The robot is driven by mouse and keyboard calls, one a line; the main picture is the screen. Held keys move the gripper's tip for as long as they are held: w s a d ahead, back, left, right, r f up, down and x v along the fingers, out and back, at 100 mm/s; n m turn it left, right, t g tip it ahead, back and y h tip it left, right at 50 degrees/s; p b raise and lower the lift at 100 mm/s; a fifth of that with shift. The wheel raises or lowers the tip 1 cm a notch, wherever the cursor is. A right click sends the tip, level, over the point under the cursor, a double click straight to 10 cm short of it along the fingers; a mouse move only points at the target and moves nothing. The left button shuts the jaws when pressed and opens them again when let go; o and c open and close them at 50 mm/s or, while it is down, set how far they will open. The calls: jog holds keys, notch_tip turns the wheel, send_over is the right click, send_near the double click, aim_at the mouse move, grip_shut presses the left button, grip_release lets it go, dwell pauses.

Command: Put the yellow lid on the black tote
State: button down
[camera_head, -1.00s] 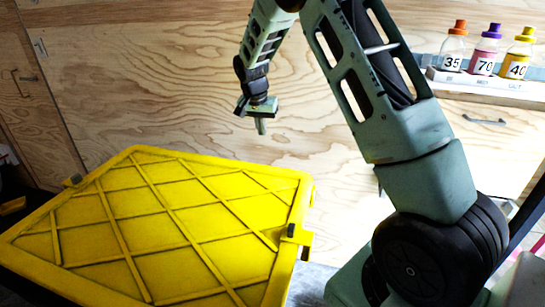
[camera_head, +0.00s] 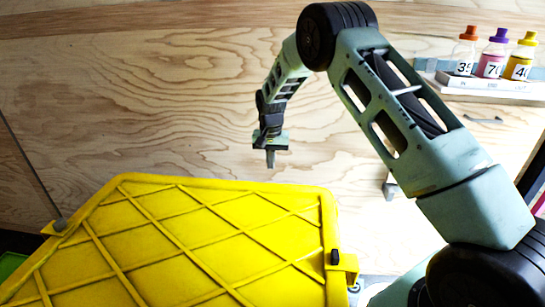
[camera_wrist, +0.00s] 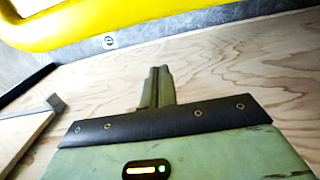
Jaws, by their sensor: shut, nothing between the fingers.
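The yellow lid (camera_head: 190,240) fills the lower left of the head view, a large ribbed panel with a clip (camera_head: 341,262) at its right edge. Its raised rim also shows along the top of the wrist view (camera_wrist: 110,22). I cannot see the black tote's body clearly; whatever is under the lid is hidden. My gripper (camera_head: 270,160) hangs pointing down beyond the lid's far edge, in front of the plywood wall, apart from the lid. In the wrist view its fingers (camera_wrist: 157,87) are together with nothing between them.
A plywood wall (camera_head: 150,100) stands behind the lid. At the upper right, a shelf (camera_head: 490,87) holds an orange-capped bottle (camera_head: 465,52), a purple-capped bottle (camera_head: 493,55) and a yellow-capped bottle (camera_head: 521,58). A green object (camera_head: 10,264) shows at the lower left edge.

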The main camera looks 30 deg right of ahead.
aim_at(269, 185)
jog(key=s+a+f+p, duration=0.2)
jog(key=s+f, duration=0.1)
jog(key=f, duration=0.2)
jog(key=shift+s+a+f, duration=0.15)
jog(key=shift+s+f, duration=0.05)
jog(key=shift+f, duration=0.2)
jog(key=shift+s+a, duration=0.6)
jog(key=shift+s, duration=0.3)
jog(key=shift+w, duration=0.1)
